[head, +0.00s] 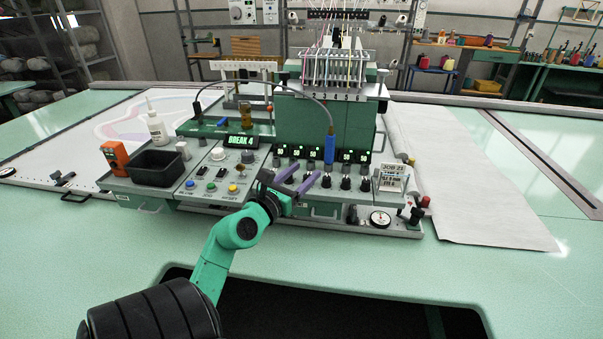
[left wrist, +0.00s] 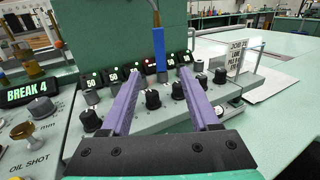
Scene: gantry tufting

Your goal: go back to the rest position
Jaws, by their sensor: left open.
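My left gripper (head: 299,181) is open, its two purple fingers spread apart in front of the row of black knobs on the machine's control panel. In the left wrist view the fingers (left wrist: 158,98) reach over the panel with nothing held between them. A blue-handled tool (head: 329,149) on a cable hangs upright just beyond the fingertips; it also shows in the left wrist view (left wrist: 160,54). I cannot tell whether a finger touches a knob. My right gripper is in neither view.
The green machine (head: 325,125) stands on the console. A "BREAK 4" display (head: 241,141), a black bin (head: 156,167), a white bottle (head: 155,122) and an orange device (head: 114,157) are on the left. A job card (head: 390,178) and gauge (head: 380,218) are on the right. The pale green table (head: 500,272) is clear at front right.

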